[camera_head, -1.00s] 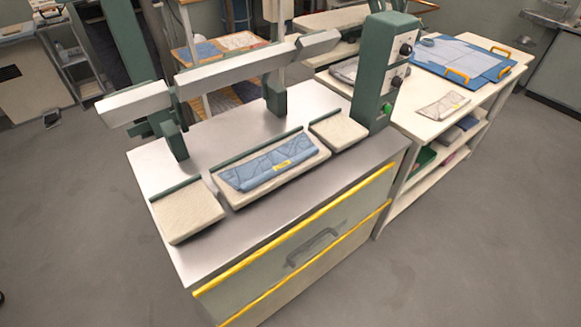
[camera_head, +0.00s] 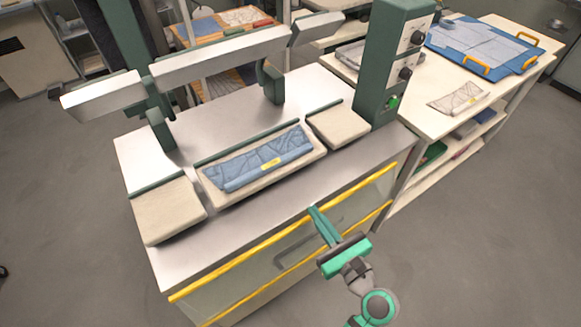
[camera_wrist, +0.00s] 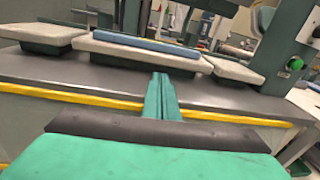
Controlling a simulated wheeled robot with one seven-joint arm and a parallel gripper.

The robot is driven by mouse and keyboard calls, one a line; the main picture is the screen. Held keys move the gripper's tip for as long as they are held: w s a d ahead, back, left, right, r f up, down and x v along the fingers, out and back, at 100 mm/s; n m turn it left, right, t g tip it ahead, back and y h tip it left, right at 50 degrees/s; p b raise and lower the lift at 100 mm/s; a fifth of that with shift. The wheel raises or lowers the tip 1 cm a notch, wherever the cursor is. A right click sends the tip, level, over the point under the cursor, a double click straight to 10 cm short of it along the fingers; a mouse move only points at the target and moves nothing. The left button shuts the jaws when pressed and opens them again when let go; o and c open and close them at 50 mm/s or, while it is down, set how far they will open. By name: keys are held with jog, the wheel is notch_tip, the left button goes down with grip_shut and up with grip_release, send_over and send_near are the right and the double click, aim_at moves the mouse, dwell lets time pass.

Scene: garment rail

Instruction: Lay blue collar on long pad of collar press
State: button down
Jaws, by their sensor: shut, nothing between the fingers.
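The blue collar (camera_head: 258,159) lies flat along the long middle pad (camera_head: 213,204) of the collar press, with a small yellow tag on it. In the wrist view the collar (camera_wrist: 146,43) shows as a thin blue strip on top of the long pad (camera_wrist: 170,61). My gripper (camera_head: 315,211) is shut and empty. It is in front of the press, near the yellow-edged front, apart from the collar. In the wrist view the closed fingertips (camera_wrist: 161,80) point toward the pad from below its level.
Short pads (camera_head: 168,211) and (camera_head: 338,125) flank the long pad. The raised press bar (camera_head: 220,55) hangs behind them. A green control column (camera_head: 395,60) stands at the right. The side table (camera_head: 410,118) holds a grey piece (camera_head: 458,98) and blue tray (camera_head: 440,38).

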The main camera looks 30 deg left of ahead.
jog(key=r+g+y, duration=0.1)
jog(key=r, duration=0.1)
send_near(279, 166)
jog(key=x, duration=0.6)
jog(key=shift+w+a, duration=0.15)
jog(key=shift+a, duration=0.1)
jog(key=shift+x, duration=0.75)
jog(key=shift+a+r, duration=0.1)
jog(key=v, duration=1.4)
